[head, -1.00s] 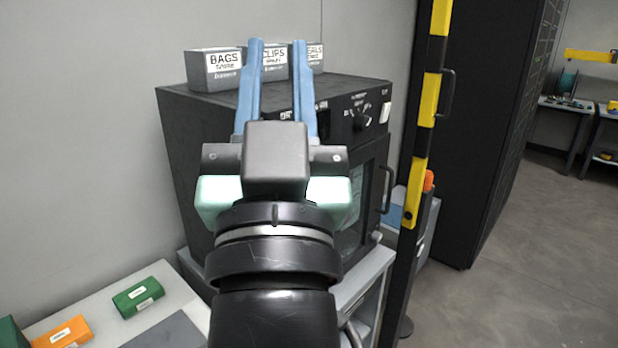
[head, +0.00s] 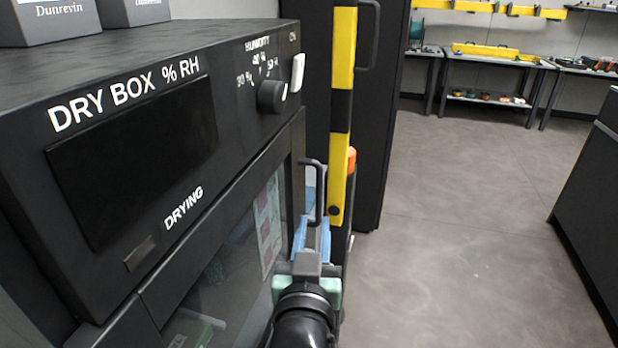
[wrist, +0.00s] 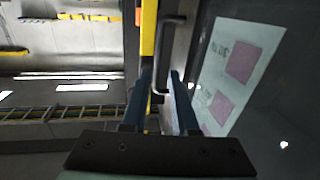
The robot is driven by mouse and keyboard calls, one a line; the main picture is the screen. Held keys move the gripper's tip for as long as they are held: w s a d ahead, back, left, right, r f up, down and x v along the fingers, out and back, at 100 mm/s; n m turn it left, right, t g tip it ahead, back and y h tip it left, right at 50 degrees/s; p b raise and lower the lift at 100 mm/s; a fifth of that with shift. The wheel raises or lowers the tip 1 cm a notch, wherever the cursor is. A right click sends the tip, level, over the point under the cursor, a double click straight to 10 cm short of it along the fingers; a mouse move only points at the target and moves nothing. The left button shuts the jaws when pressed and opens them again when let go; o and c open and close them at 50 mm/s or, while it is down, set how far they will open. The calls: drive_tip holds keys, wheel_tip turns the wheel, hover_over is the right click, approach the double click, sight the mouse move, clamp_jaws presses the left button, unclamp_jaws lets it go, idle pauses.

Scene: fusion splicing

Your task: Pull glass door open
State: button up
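The dry box (head: 140,120) fills the left of the head view. Its glass door (head: 232,260) looks shut, with a paper sheet behind the glass; the door also shows in the wrist view (wrist: 285,90). The black bar handle (head: 320,192) stands at the door's right edge and also shows in the wrist view (wrist: 168,45). My gripper (head: 312,232) is open near the handle's lower end. In the wrist view its blue fingers (wrist: 161,75) lie on either side of the handle's lower end. I cannot tell whether either finger touches it.
A yellow-black post (head: 342,110) stands just right of the handle, with a dark cabinet (head: 375,130) behind it. Grey bins (head: 50,22) sit on the dry box. Open floor (head: 460,220) lies to the right; a dark counter (head: 595,190) edges it.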

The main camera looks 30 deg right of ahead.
sight(318, 195)
drive_tip(key=p+x, duration=0.1)
drive_tip(key=x, duration=1)
drive_tip(key=shift+w+d+r, duration=0.1)
drive_tip(key=shift+w+d, duration=0.1)
drive_tip(key=shift+d, duration=0.15)
clamp_jaws()
idle(1.0)
